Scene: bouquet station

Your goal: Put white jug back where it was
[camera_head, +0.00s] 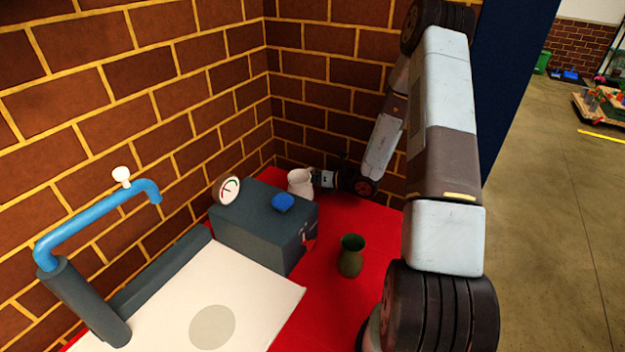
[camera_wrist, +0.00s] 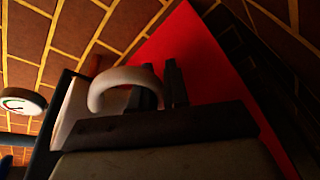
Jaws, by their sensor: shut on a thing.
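The white jug (camera_head: 299,182) stands upright in the back corner in the head view, just behind the dark grey box. The box hides its lower part, so I cannot see whether its base touches the red surface. My gripper (camera_head: 315,178) reaches it from the right and is shut on it. In the wrist view the jug's curved handle (camera_wrist: 122,80) shows, with the dark fingers of my gripper (camera_wrist: 163,88) at the handle's right side. Part of the jug's body is hidden in the wrist view.
The dark grey box (camera_head: 255,238) carries a round dial (camera_head: 229,190) and a blue knob (camera_head: 283,202). A green vase (camera_head: 351,256) stands on the red surface (camera_head: 325,295). A blue tap (camera_head: 95,220) rises above a white slab (camera_head: 250,292) at left. Brick walls close the corner.

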